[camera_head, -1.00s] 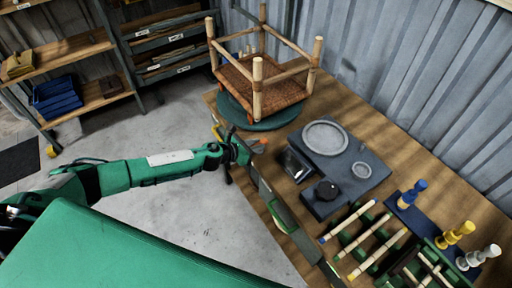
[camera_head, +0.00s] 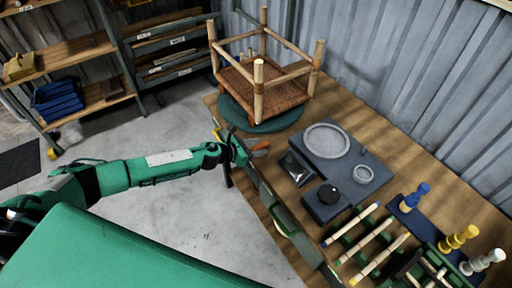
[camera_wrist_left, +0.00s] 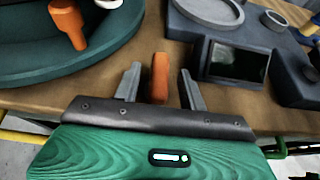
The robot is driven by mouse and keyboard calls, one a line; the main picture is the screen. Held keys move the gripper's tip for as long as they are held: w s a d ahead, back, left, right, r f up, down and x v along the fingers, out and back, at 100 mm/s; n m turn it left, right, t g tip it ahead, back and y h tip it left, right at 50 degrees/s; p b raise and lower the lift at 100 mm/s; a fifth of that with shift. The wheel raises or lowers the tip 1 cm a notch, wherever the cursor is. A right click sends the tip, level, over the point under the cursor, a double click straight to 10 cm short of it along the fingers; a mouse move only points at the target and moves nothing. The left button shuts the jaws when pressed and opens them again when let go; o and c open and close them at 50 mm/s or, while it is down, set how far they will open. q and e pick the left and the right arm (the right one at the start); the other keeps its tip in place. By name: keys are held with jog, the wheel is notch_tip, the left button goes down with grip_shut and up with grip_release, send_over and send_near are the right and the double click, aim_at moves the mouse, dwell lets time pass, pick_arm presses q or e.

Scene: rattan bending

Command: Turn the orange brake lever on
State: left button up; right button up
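The orange brake lever (camera_head: 260,146) is at the table's left edge, just in front of the round green turntable (camera_head: 262,122). In the left wrist view the lever (camera_wrist_left: 159,78) stands between the two grey fingers of my left gripper (camera_wrist_left: 160,84), with a gap on each side. The gripper is open around it, with no visible contact. In the head view my left gripper (camera_head: 250,147) reaches in from the left and partly hides the lever. The lever's base is hidden. My right gripper is not in view.
A rattan stool frame (camera_head: 264,80) stands on the turntable. A dark grey device (camera_head: 345,165) with round dishes and a screen is right of the lever. Rattan poles (camera_head: 372,242) and blue, yellow and white pegs are at the lower right. Shelves (camera_head: 70,60) stand at the back left.

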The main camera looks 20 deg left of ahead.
pick_arm(q)
jog(key=b+v, duration=0.3)
jog(key=v, duration=1)
jog(key=shift+s+a, duration=0.25)
jog(key=shift+s, duration=0.05)
jog(key=shift+r, duration=0.1)
